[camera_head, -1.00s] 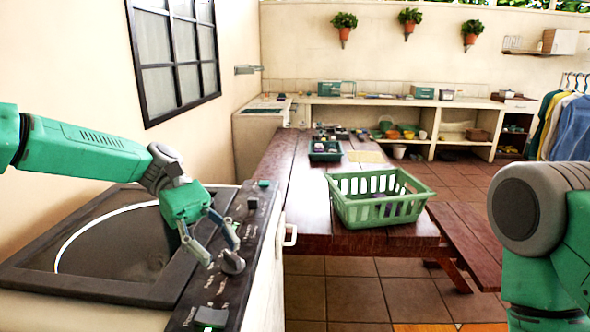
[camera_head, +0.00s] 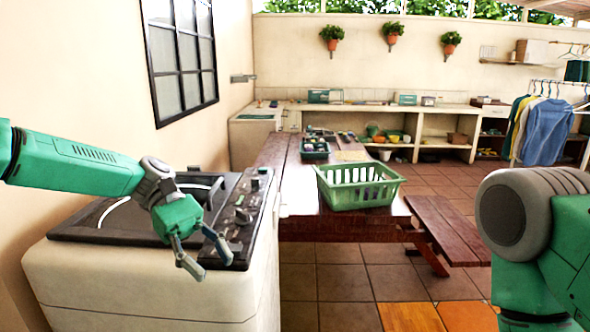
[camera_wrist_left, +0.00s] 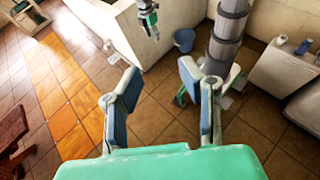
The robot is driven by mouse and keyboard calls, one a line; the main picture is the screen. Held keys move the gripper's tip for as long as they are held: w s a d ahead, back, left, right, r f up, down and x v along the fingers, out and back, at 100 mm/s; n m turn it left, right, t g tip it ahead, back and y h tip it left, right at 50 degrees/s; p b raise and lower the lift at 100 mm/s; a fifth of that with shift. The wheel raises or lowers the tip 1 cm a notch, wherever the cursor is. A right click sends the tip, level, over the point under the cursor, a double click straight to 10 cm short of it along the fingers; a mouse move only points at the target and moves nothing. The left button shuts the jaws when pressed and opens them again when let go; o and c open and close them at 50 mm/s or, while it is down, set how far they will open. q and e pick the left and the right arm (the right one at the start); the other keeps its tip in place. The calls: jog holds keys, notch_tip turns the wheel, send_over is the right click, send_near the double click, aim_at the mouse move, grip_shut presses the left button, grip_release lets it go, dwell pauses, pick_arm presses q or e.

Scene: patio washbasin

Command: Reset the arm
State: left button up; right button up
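My left arm reaches in from the left in the head view. Its green gripper (camera_head: 208,262) is open and empty, in front of the near right corner of the washing machine (camera_head: 140,278). The gripper's two fingers also show spread apart in the left wrist view (camera_wrist_left: 165,92), with tiled floor beyond them and nothing between them. My right arm shows at the right edge of the head view, but its gripper is outside that view.
The machine's control panel (camera_head: 240,218) with knobs lies just behind the left gripper. A green basket (camera_head: 345,197) stands on the wooden table (camera_head: 290,212), with a bench (camera_head: 450,230) to its right. Tiled floor (camera_head: 325,292) is clear in front.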

pick_arm(q)
jog(key=s+f+m+t+y+b, duration=0.15)
jog(key=s+f, duration=0.25)
jog(key=f, duration=0.7)
jog(key=s+f+t+y, duration=0.15)
jog(key=s+f, duration=0.25)
jog(key=f, duration=0.7)
jog(key=s+f+m+t+y+b, duration=0.15)
jog(key=s+f, duration=0.25)
jog(key=f, duration=0.6)
jog(key=s+a+f+m+t+y+b, duration=0.1)
jog(key=s+a+f+m+t+y, duration=0.1)
jog(key=s+a, duration=0.5)
jog(key=s+a+f+m+t+y+b, duration=0.1)
jog(key=s+a+f+m+t+y, duration=0.1)
jog(key=s+a+f+m, duration=0.3)
jog(key=s+a+f+y, duration=0.1)
jog(key=s+a, duration=0.1)
jog(key=s, duration=0.1)
jog(key=shift+a+f+t, duration=0.25)
jog(key=shift+a+t, duration=0.05)
jog(key=shift+t, duration=0.05)
pick_arm(e)
jog(key=f, duration=0.5)
jog(key=shift+w+f, duration=0.25)
jog(key=shift+f, duration=0.05)
pick_arm(q)
jog(key=shift+y, duration=0.25)
